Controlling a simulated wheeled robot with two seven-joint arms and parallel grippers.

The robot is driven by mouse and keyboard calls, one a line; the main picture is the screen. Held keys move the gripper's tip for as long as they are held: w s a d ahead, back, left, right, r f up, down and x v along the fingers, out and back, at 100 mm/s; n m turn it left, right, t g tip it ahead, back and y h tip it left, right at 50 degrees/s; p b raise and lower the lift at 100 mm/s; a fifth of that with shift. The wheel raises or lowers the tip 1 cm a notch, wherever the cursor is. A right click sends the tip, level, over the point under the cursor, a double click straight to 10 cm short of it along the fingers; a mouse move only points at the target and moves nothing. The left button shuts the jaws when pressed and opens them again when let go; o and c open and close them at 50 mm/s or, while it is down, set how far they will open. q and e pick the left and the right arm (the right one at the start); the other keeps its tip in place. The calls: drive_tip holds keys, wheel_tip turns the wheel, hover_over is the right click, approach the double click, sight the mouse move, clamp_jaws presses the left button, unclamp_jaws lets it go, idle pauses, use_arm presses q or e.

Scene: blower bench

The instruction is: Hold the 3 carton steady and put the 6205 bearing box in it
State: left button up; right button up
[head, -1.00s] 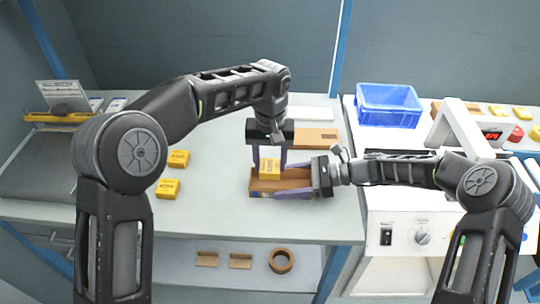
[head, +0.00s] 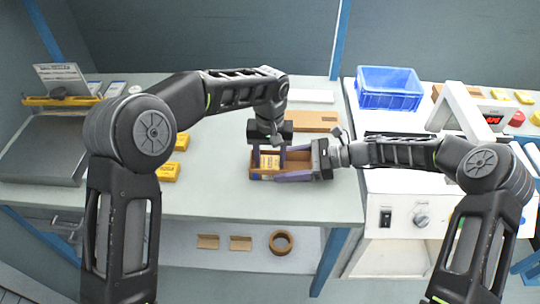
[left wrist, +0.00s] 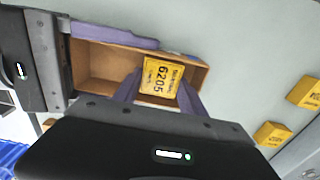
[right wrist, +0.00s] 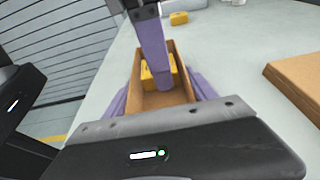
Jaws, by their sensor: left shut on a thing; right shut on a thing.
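The open brown carton (head: 256,174) stands on the bench; its number is not readable. My right gripper (head: 287,167) is shut on it, with purple fingers along its two long sides, as the right wrist view (right wrist: 160,112) also shows. The yellow 6205 bearing box (head: 269,162) is inside the carton near the end away from my right gripper; its label reads in the left wrist view (left wrist: 162,77). My left gripper (head: 268,155) points down into the carton and is shut on the box, one finger on each side. The box's underside is hidden.
More yellow boxes (head: 168,172) sit on the bench left of the carton. A flat brown cardboard piece (head: 312,121) lies behind it. A blue crate (head: 389,90) and a white machine (head: 398,215) are at the right. The bench in front is clear.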

use_arm(q)
drive_tip(key=o, duration=1.6)
wheel_tip(320, 180, up, 12)
use_arm(e)
drive_tip(key=o, duration=1.1)
drive_tip(key=shift+c, duration=0.2)
drive_tip(key=shift+d, duration=0.1)
